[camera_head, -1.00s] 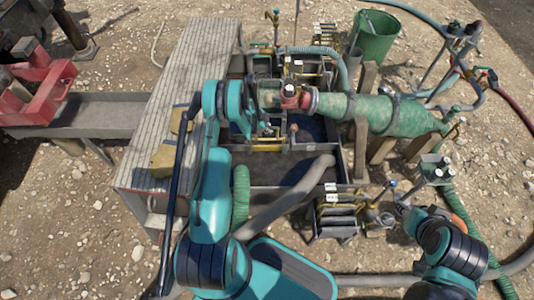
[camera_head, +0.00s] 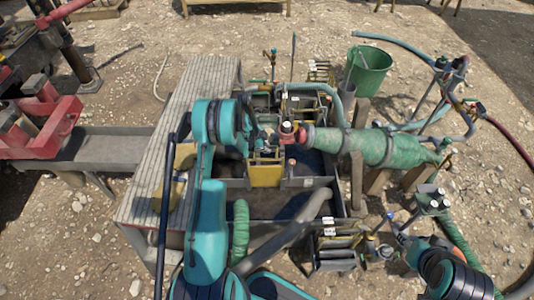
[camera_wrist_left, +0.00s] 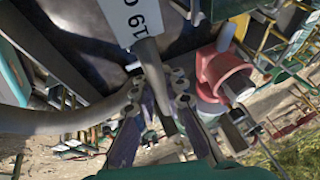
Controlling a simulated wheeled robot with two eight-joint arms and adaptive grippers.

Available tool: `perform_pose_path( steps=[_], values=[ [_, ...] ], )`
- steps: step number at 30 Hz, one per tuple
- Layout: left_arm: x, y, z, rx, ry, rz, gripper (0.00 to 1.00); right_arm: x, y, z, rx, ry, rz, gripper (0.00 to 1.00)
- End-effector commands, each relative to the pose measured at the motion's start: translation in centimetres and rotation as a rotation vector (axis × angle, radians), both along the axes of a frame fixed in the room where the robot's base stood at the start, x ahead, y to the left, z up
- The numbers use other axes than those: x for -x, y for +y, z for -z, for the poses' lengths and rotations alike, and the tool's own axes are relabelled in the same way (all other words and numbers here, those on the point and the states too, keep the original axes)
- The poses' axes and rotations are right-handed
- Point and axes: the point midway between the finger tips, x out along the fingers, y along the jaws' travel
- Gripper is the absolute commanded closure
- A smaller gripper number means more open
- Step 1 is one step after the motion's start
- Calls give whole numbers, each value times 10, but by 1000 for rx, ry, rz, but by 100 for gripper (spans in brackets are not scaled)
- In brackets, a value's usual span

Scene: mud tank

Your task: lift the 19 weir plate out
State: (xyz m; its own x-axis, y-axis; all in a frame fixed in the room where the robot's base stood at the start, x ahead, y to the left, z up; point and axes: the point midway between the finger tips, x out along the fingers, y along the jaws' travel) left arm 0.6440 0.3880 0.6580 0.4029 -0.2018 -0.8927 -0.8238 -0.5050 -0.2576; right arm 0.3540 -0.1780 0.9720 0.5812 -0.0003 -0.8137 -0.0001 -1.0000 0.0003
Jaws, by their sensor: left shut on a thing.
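The 19 weir plate shows in the head view as an upright yellow panel (camera_head: 265,174) standing above the dark tank (camera_head: 338,200). In the left wrist view its white label (camera_wrist_left: 138,18) reads 19, beside a grey bar handle (camera_wrist_left: 153,70). My left gripper (camera_wrist_left: 168,122) is shut on that handle; in the head view the gripper (camera_head: 264,146) is directly above the yellow panel. The lower edge of the plate and its slot are hard to make out. My right arm is at the bottom right, and its fingers are too unclear to judge.
A red fitting (camera_head: 287,131) on a green cone (camera_head: 370,146) is close to the right of the plate. A ribbed walkway (camera_head: 180,110) lies left of the tank. A rack of plates (camera_head: 338,250) stands at the front right. A green bucket (camera_head: 370,70) stands behind.

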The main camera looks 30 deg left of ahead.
Motion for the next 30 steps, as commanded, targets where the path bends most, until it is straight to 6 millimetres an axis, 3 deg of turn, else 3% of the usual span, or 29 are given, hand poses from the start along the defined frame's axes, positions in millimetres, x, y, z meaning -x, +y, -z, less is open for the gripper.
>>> perform_pose_path(
  steps=[3, 18, 24, 30],
  values=[
    [0, 0, -29, 0, -1, 0, 100, 0, 0, -12, 0, 0, 0, 60],
    [0, 0, -125, 1, -1, 0, 100, 0, 0, -43, 0, 0, 0, 60],
    [0, 0, -152, 0, 0, 0, 100, 0, 0, -50, 0, 0, 0, 60],
    [0, 0, -162, 0, 0, 0, 100, 0, 0, -53, 0, 0, 0, 60]
  ],
)
